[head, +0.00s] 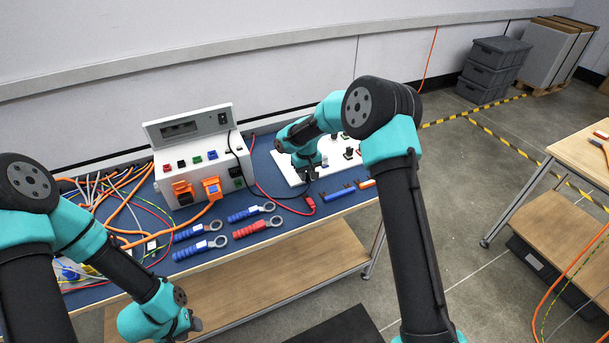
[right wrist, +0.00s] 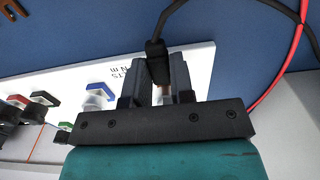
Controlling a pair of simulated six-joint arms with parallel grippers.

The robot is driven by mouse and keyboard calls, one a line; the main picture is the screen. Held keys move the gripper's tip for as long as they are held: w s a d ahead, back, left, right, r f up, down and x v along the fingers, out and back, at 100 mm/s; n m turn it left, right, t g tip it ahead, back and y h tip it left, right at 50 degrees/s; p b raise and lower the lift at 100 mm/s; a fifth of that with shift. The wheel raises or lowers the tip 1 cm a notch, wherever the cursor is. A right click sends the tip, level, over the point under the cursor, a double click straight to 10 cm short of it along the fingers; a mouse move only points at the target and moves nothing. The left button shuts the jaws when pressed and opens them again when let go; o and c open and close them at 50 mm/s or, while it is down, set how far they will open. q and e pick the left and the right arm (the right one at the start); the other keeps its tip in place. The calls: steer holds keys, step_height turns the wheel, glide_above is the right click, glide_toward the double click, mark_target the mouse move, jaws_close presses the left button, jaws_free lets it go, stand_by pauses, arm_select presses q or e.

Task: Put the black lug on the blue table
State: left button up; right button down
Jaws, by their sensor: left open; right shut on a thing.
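In the right wrist view my right gripper (right wrist: 160,85) is shut on the black lug (right wrist: 156,52). A black cable runs up from it, and a small coppery part shows between the fingers. The lug is over or at the edge of a white terminal board (right wrist: 195,55); I cannot tell whether it touches. In the head view my right gripper (head: 310,172) is low over the board's front edge, and the lug is too small to make out. The blue table (head: 263,160) has bare surface around the board. My left gripper (head: 193,323) is open and empty in front of the table.
A white tester box (head: 205,165) with orange plugs stands left of the board. Blue-handled tools, a red-handled tool (head: 257,227) and a red lug (head: 309,202) lie in front. Loose cables crowd the left side. The board carries coloured terminals, including a blue one (right wrist: 100,90).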

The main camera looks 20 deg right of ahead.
steer(key=shift+s, duration=0.1)
steer(key=shift+s+d, duration=0.15)
steer(key=shift+s, duration=0.75)
steer(key=shift+s, duration=0.1)
steer(key=shift+s+d, duration=0.1)
steer(key=shift+s, duration=0.45)
steer(key=shift+r, duration=0.1)
steer(key=shift+r, duration=1.9)
steer(key=shift+s, duration=0.1)
